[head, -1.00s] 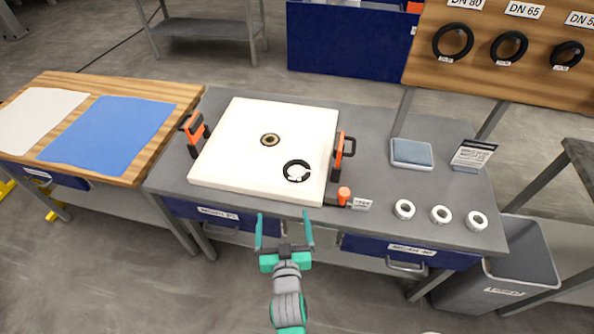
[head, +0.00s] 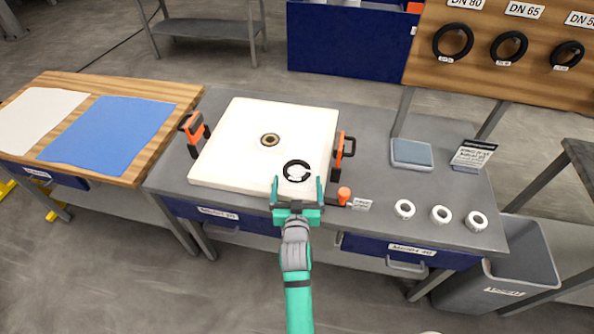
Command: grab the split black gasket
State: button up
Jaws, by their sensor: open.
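The split black gasket (head: 297,162) is a dark open ring with a gap, lying on the white filter plate (head: 235,145) toward its right front. Light material shows inside the ring. My gripper (head: 298,181) is open, with its two teal fingers pointing away from me over the plate's front edge. The fingertips are just in front of the gasket, one toward each side of it. Nothing is between the fingers that I can see. I cannot tell how high the fingers are above the plate.
Orange clamps (head: 193,128) stand at the plate's left side and at its right side (head: 344,146). An orange-topped knob (head: 344,193) is near the right front corner. White rings (head: 405,209) and a grey-blue pad (head: 411,152) lie to the right. Spare gaskets (head: 453,41) hang behind.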

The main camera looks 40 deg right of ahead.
aim_at(297, 175)
jog(key=shift+x, duration=2.15)
jog(key=c, duration=1.1)
jog(key=shift+c, duration=0.2)
jog(key=shift+r, duration=0.15)
